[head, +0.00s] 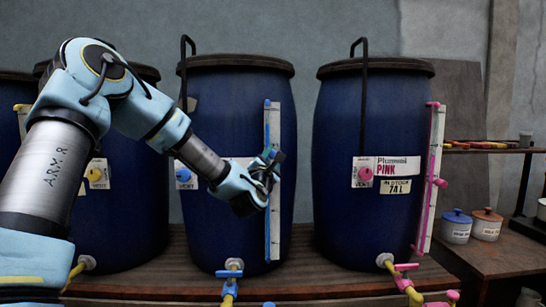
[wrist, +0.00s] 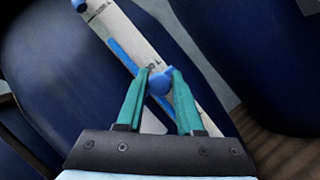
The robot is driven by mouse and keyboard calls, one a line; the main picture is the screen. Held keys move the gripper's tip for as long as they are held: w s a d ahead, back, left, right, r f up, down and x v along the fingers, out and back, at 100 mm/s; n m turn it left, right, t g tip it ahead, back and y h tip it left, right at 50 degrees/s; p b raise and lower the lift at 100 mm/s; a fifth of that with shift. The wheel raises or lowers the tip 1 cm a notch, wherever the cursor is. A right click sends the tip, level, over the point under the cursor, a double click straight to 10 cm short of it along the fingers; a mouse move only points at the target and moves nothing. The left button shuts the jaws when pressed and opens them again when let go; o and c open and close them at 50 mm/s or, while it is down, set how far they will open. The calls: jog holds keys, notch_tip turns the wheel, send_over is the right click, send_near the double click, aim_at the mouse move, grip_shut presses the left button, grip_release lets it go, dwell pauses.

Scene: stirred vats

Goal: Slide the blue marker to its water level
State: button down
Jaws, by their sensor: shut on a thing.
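The blue marker (wrist: 160,83) is a round blue knob on the white gauge strip of the middle vat. My gripper (wrist: 158,74) is shut on it, one teal fingertip on each side. In the head view my gripper (head: 272,168) is at about mid-height of the blue-trimmed gauge (head: 274,115) and hides the marker. The gauge is a tall white strip with a blue tube, upright on the vat's right side. The wrist view shows the strip running diagonally, with dark marks too small to read. The water level cannot be made out.
The middle dark blue vat (head: 225,110) has a blue vent knob (head: 183,174) and a blue tap (head: 229,275). The pink-labelled vat (head: 345,225) stands to its right, with a pink gauge (head: 432,180). Two lidded pots (head: 457,228) (head: 487,225) stand on a side bench.

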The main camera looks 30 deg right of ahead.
aim_at(273, 151)
notch_tip(273, 151, up, 9)
jog(key=p, duration=0.3)
jog(key=c, duration=0.6)
grip_release()
jog(key=shift+f, duration=0.1)
jog(key=b+v, duration=0.3)
jog(key=v, duration=0.7)
jog(key=shift+s+a, duration=0.25)
